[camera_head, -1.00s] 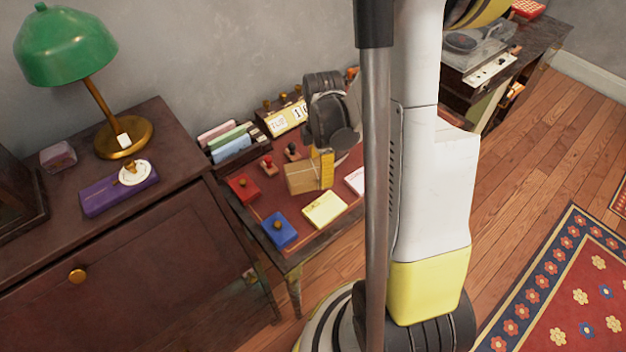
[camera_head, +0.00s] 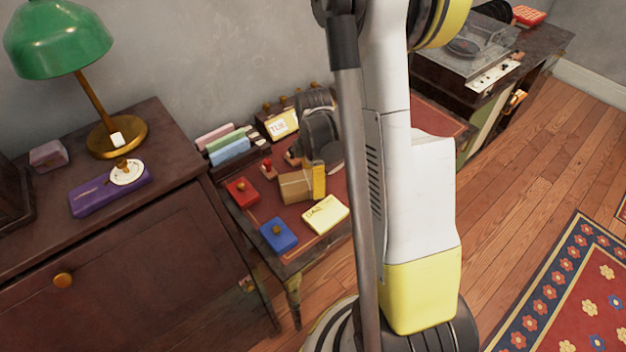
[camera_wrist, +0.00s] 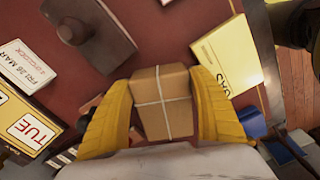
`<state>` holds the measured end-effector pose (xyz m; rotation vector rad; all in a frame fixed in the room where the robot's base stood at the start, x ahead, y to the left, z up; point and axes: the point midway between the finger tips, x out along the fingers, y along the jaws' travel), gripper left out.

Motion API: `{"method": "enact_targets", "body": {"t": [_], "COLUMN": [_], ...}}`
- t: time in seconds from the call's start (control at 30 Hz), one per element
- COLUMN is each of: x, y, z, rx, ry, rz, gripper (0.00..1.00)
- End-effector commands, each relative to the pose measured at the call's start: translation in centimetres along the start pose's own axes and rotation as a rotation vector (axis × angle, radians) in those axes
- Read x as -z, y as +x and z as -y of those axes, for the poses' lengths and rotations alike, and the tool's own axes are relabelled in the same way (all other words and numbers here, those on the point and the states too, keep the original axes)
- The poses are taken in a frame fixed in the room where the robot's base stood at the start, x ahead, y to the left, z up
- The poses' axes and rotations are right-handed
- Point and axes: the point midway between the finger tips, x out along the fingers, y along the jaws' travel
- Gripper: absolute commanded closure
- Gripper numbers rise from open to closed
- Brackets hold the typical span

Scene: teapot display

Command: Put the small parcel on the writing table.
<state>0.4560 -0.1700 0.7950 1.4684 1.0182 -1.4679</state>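The small parcel (camera_head: 296,187) is a brown box tied with pale string. It is over the red top of the writing table (camera_head: 262,212); I cannot tell whether its underside touches the top. My gripper (camera_head: 318,178) comes down from above with yellow fingers. In the wrist view the parcel (camera_wrist: 172,112) sits between the two fingers of my gripper (camera_wrist: 163,82), which appear closed against its sides. The far finger is mostly hidden in the head view.
On the table are a red box (camera_head: 242,192), a blue box (camera_head: 279,234), a yellow note pad (camera_head: 326,214), stamps (camera_head: 268,169), a calendar (camera_head: 281,125) and a card rack (camera_head: 230,147). A cabinet with a green lamp (camera_head: 60,40) stands left. My arm hides the table's right part.

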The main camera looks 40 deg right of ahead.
Motion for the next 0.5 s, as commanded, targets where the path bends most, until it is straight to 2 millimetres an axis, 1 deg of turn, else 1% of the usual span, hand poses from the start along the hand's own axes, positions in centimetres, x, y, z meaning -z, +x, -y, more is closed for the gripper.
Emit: {"method": "enact_targets", "body": {"t": [0.07,0.37,0.43,0.5], "x": [0.0,0.0,0.0,0.0], "y": [0.0,-0.2,-0.6,-1.6], "z": [0.0,0.0,0.0,0.0], "rx": [0.0,0.0,0.0,0.0], "ry": [0.0,0.0,0.0,0.0], "rz": [0.0,0.0,0.0,0.0], "gripper": [0.11,0.11,0.11,0.11]}}
